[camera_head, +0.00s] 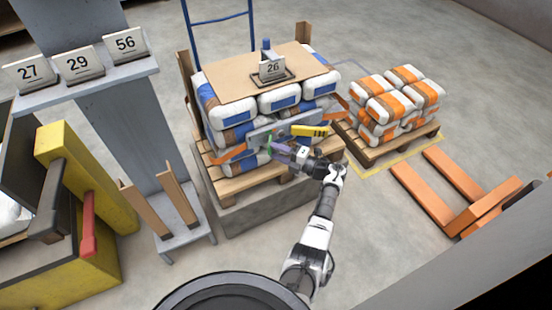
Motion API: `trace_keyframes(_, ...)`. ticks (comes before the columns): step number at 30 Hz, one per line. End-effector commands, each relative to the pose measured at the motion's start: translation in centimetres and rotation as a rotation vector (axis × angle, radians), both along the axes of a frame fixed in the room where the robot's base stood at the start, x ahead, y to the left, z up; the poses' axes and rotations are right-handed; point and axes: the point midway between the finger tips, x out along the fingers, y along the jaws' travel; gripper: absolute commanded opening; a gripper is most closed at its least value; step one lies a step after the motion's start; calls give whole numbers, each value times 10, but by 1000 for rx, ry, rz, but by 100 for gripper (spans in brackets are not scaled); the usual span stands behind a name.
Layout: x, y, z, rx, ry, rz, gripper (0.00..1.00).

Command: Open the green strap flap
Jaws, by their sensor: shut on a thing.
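A small bit of green (269,141) shows at my gripper's fingertips, low on the front of the stack of blue-and-white bags (230,138). It looks like the green strap flap, mostly hidden by the fingers. My gripper (274,147) reaches in from the lower right and is shut on it. A grey bar or plate (256,135) crosses the bag front just above, with a yellow piece (310,131) at its right. I cannot tell how far the flap is open.
The bags stand on a wooden pallet (238,187) on a grey block (255,218). A brown sheet (225,84) on top bears a "26" sign (272,69). Orange-and-white bags (385,108) stand at right, beyond orange forks (455,177). A yellow machine (85,205) is at left.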

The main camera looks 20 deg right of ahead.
Motion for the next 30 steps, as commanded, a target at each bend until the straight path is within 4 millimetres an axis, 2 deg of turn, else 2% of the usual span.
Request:
trace_keyframes(17,0,-5,3,-3,-2,23,17)
trace_keyframes(18,0,-5,3,-3,-2,23,41)
trace_keyframes(23,0,-4,2,-3,-1,25,62)
trace_keyframes(30,0,-3,0,-2,1,27,62)
